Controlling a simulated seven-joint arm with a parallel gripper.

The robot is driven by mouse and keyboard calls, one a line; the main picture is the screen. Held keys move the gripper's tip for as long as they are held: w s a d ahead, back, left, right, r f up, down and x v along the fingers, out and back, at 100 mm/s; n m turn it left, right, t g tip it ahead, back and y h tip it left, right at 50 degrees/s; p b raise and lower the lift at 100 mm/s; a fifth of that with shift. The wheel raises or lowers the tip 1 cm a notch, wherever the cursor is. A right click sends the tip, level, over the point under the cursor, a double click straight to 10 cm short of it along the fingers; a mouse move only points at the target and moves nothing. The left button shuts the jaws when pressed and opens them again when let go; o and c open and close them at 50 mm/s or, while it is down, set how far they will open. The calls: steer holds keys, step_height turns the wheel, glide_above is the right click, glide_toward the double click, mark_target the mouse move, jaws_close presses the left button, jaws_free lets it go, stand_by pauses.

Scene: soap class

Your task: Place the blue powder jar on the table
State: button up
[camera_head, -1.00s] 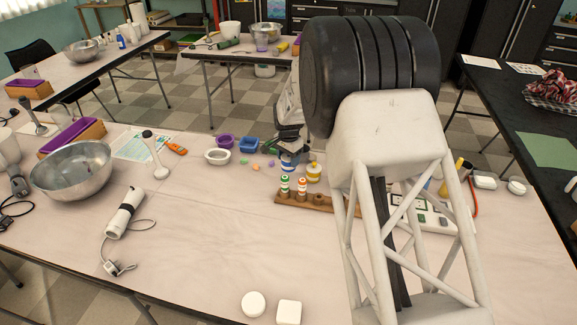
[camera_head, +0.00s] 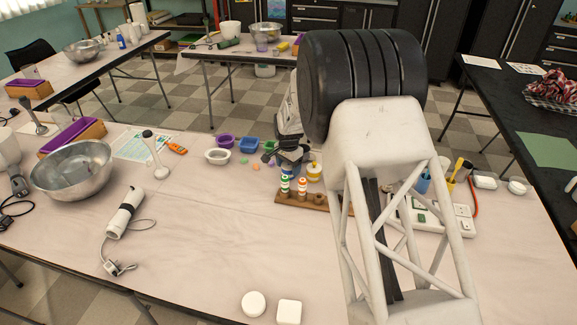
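A small white jar with a blue band (camera_head: 287,170), which looks like the blue powder jar, shows just under my gripper (camera_head: 287,160). It is behind the green-banded jar (camera_head: 285,185) and partly hidden by it and the gripper. The green-banded jar and an orange-banded jar (camera_head: 302,187) stand upright in a wooden rack (camera_head: 331,207), which has empty round places to their right. A yellow jar (camera_head: 314,172) stands behind the rack. My gripper is low over the table (camera_head: 215,250); its fingertips are too small and dark to tell whether they hold the blue-banded jar.
Purple (camera_head: 225,142) and blue (camera_head: 249,145) bowls and a white one (camera_head: 217,156) sit left of my gripper. A hand blender (camera_head: 125,212) lies at left.

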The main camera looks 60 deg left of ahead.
steer(key=shift+o, duration=0.9)
step_height(320, 180, up, 12)
steer(key=shift+r, duration=0.15)
stand_by(0.8)
